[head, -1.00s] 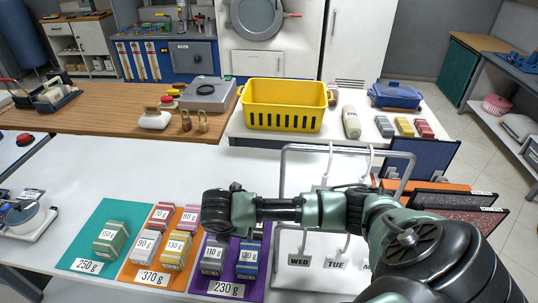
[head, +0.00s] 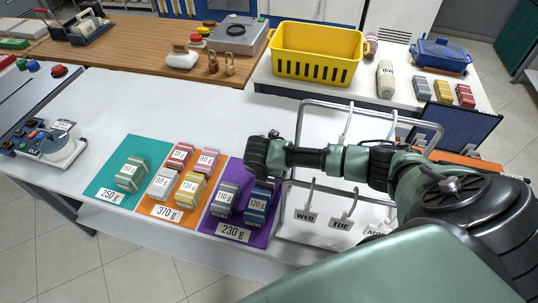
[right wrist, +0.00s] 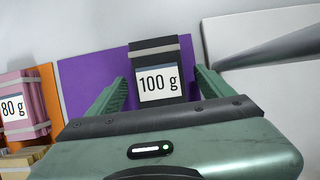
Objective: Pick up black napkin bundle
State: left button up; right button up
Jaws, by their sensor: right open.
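The black napkin bundle (right wrist: 162,68) has a grey band and a white "100 g" label. In the right wrist view it lies on the purple mat (right wrist: 95,75). My right gripper (right wrist: 160,80) is open, with a green finger on each side of the bundle's near end. No contact between fingers and bundle can be made out. In the head view my right arm's dark wrist (head: 262,156) is over the back of the purple mat (head: 218,226) and hides the black bundle. My left gripper is not in view.
A grey bundle (head: 225,202) and a blue bundle (head: 259,203) sit at the purple mat's front. An orange mat (head: 155,193) with several bundles and a teal mat (head: 104,180) lie left. A wire rack with hanging tags, including a WED tag (head: 304,217), stands right.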

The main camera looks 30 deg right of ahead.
jog(key=shift+a, duration=0.2)
jog(key=shift+d+f, duration=0.1)
jog(key=shift+d, duration=0.1)
jog(key=shift+a+f, duration=0.1)
jog(key=shift+a, duration=0.05)
jog(key=c, duration=1.5)
